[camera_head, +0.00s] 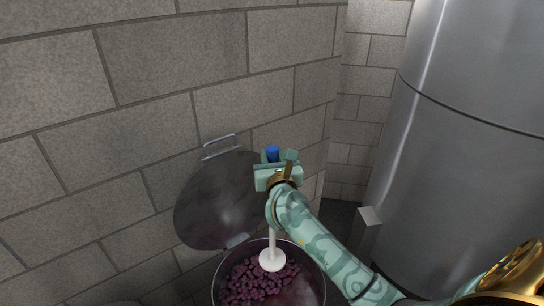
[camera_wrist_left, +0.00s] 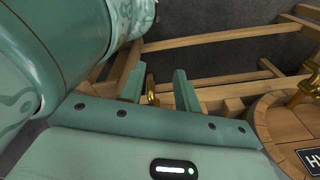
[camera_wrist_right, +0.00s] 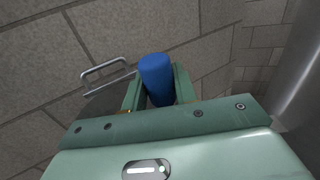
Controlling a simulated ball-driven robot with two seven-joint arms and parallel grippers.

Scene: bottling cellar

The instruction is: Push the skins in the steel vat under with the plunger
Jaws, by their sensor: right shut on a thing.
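The steel vat (camera_head: 323,283) stands at the bottom of the head view, its round lid (camera_head: 215,205) tipped open towards the wall. Dark purple skins (camera_head: 243,281) fill its visible inside. The plunger has a blue grip (camera_head: 272,152), a pale rod and a round white disc (camera_head: 272,262). My right gripper (camera_head: 275,165) is shut on the blue grip, which also shows between its fingers in the right wrist view (camera_wrist_right: 156,78). The plunger hangs upright, its disc over the skins; whether it touches them I cannot tell. My left gripper (camera_wrist_left: 158,86) is open and empty, away from the vat.
A block wall (camera_head: 150,90) rises behind the vat. A large steel tank (camera_head: 465,130) stands at the right of the head view. The left wrist view shows wooden rails (camera_wrist_left: 220,35) and a barrel (camera_wrist_left: 285,125) with a brass tap near the left gripper.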

